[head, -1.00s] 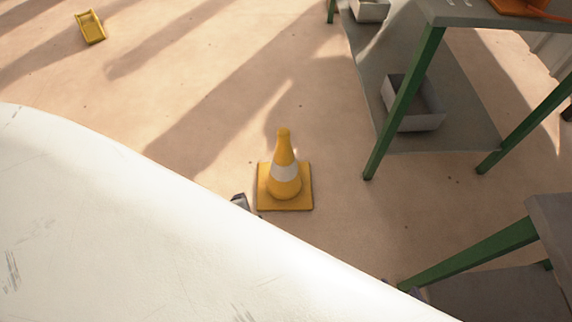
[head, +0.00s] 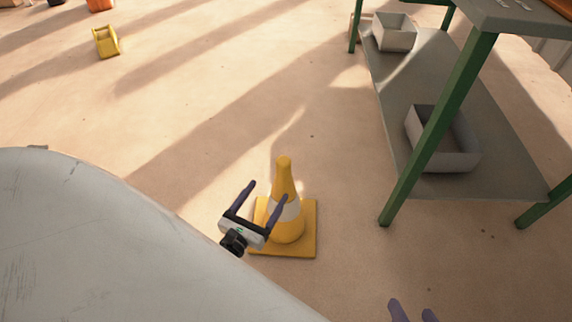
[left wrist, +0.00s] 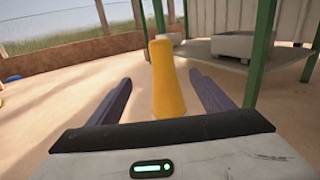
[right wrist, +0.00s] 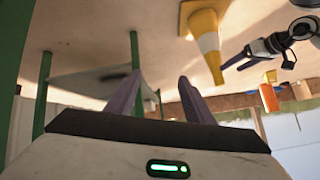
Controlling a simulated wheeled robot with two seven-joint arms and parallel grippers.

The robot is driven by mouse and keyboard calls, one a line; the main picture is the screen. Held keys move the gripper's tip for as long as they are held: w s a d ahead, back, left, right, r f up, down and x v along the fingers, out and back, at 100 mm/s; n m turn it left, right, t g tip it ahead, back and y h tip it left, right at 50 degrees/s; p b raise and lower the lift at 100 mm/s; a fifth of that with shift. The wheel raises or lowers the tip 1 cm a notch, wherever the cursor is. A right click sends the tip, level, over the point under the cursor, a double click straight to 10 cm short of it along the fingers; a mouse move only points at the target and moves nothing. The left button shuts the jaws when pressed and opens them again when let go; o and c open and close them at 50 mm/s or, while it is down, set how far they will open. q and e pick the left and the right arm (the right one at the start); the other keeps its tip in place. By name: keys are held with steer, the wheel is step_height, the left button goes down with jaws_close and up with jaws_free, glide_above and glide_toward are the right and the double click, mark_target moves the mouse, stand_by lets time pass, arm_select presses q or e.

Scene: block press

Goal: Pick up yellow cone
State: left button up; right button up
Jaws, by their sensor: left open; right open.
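The yellow cone (head: 285,225) with a white band and square base stands upright on the floor in the head view. My left gripper (head: 267,190) is open beside the cone, its fingers pointing up the picture, one overlapping the cone. In the left wrist view the cone (left wrist: 166,82) shows between the open fingers of the left gripper (left wrist: 160,85). My right gripper (head: 413,308) is open and empty at the bottom edge of the head view. The right wrist view shows the cone (right wrist: 206,38) upside down, apart from the right gripper (right wrist: 160,85).
A green-legged table (head: 405,185) with a grey lower shelf stands at the right, holding grey bins (head: 465,160). A large white surface (head: 100,240) fills the lower left. Floor behind the cone is clear.

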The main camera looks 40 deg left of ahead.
mark_target(279, 189)
arm_select(q)
steer(key=w+f+b, duration=0.2)
steer(key=w+f, duration=0.1)
steer(key=w+f+b, duration=0.2)
steer(key=shift+a, duration=0.25)
steer(key=w+b, duration=0.2)
steer(key=w, duration=0.2)
steer(key=shift+w+f, duration=0.15)
steer(key=shift+w, duration=0.05)
steer(key=shift+w+a, duration=0.1)
steer(key=shift+w, duration=0.4)
arm_select(e)
steer(key=a+y, duration=0.1)
steer(key=a+r+y, duration=0.1)
steer(key=a, duration=0.1)
steer(key=shift+t, duration=0.4)
arm_select(q)
steer(key=shift+c, duration=1.1)
jaws_close()
steer(key=shift+r, duration=0.25)
